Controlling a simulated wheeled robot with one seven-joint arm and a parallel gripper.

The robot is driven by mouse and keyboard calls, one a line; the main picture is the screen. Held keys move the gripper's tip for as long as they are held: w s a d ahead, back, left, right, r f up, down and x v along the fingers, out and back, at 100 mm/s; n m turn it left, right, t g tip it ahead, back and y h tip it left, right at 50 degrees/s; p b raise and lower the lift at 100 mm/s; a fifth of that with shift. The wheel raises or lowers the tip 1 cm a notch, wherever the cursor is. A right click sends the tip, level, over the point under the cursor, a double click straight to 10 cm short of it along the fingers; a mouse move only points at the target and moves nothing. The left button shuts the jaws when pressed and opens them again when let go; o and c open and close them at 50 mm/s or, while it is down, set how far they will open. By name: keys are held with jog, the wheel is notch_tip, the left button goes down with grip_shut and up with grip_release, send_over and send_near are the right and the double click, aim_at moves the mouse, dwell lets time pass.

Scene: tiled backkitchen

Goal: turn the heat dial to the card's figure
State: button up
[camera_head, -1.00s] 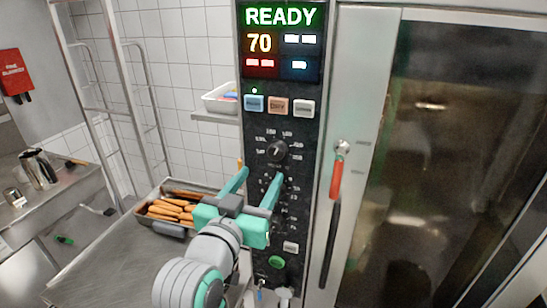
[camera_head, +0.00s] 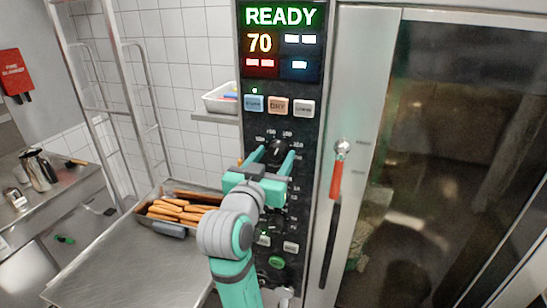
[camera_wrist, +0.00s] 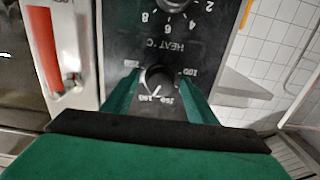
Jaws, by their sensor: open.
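The heat dial (camera_head: 278,147) is a round black knob on the dark control panel (camera_head: 262,125), ringed by white figures. In the wrist view the dial (camera_wrist: 159,78) sits under the upside-down word HEAT, and its white pointer mark slants to the lower left. My gripper (camera_head: 273,153) is open, with its teal fingers either side of the dial. The gripper (camera_wrist: 160,82) also shows in the wrist view, its fingertips beside the knob with slight gaps; I cannot tell if either touches. No card with a figure is readable.
The display (camera_head: 280,40) above reads READY and 70. Three buttons (camera_head: 278,105) sit above the dial. An oven door (camera_head: 450,160) with a red-gripped handle (camera_head: 336,180) is at right.

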jog(key=shift+c, duration=0.6)
jog(key=c, duration=0.9)
